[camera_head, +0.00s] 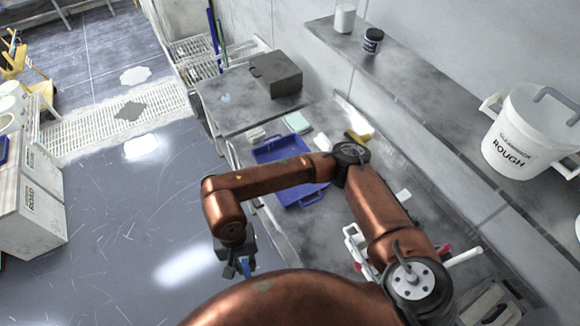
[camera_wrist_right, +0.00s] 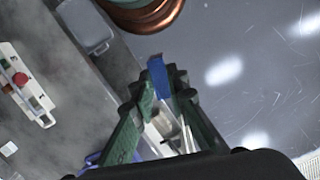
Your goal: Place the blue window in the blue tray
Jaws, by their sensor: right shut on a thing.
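The blue window (camera_head: 246,267) is a small blue piece between the fingertips of my right gripper (camera_head: 238,264), which points down over the floor, left of the bench. In the right wrist view the fingers (camera_wrist_right: 163,92) are shut on the blue window (camera_wrist_right: 157,76), and part of it sticks out past the tips. The blue tray (camera_head: 303,196) lies on the bench, right of and beyond the gripper. My right arm crosses over it and hides its middle. My left gripper is out of view.
A grey box (camera_head: 276,74) stands on the bench's far part. A pale green cloth (camera_head: 297,122) and a yellow-and-white item (camera_head: 359,131) lie near the tray. A white bucket marked "ROUGH" (camera_head: 530,132) and a dark jar (camera_head: 372,40) stand on the shelf at right.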

